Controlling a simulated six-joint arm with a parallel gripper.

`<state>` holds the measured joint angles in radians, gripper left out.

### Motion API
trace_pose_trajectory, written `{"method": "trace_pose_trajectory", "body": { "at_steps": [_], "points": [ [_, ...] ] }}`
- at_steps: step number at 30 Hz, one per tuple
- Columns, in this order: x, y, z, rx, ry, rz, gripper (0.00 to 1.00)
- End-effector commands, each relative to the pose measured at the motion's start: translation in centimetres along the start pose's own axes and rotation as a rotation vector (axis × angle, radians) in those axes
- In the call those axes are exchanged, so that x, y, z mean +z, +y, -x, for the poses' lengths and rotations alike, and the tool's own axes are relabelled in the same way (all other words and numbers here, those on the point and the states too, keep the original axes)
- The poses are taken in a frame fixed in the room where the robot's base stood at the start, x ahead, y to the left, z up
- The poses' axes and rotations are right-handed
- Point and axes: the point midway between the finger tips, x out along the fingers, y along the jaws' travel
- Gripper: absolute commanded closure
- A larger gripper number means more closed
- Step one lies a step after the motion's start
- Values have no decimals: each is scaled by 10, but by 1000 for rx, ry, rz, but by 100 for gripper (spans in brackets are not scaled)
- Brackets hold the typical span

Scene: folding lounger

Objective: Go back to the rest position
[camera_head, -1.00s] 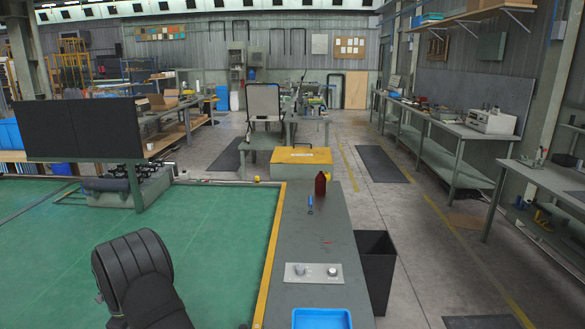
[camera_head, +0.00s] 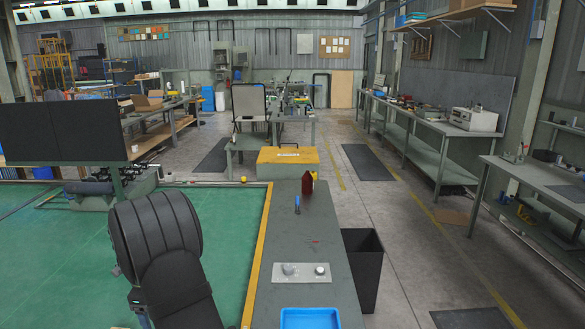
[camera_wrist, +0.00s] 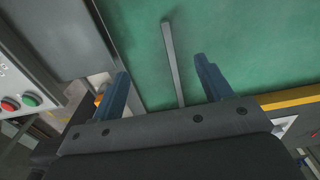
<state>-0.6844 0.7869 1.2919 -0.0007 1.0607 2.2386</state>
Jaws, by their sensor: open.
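My gripper (camera_wrist: 161,67) shows in the wrist view with its two blue fingers spread wide apart. No object is held between them. Behind the gap lie a green surface (camera_wrist: 245,40) and a thin grey bar (camera_wrist: 173,62). The fingers cannot be made out in the head view. A black ribbed, rounded shape (camera_head: 158,235) stands at the lower left there; I cannot tell whether it is part of my arm.
A grey bench (camera_head: 290,240) carries a blue tray (camera_head: 310,318), a dark red bottle (camera_head: 307,184) and a blue-handled tool (camera_head: 297,204). A black bin (camera_head: 362,270) stands right of it. Red and green buttons (camera_wrist: 20,101) sit on a panel left of my gripper.

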Motion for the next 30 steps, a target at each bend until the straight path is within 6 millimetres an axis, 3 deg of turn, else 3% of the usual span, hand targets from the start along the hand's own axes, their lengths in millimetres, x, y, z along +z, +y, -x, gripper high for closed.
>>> {"method": "trace_pose_trajectory", "body": {
  "at_steps": [1,6,19,30],
  "points": [
    [8,14,3,1,0,41,28],
    [18,45,13,1,0,149,28],
    [34,127,36,1,0,433,28],
    [92,154,-6,4,2,430,28]
  ]
}}
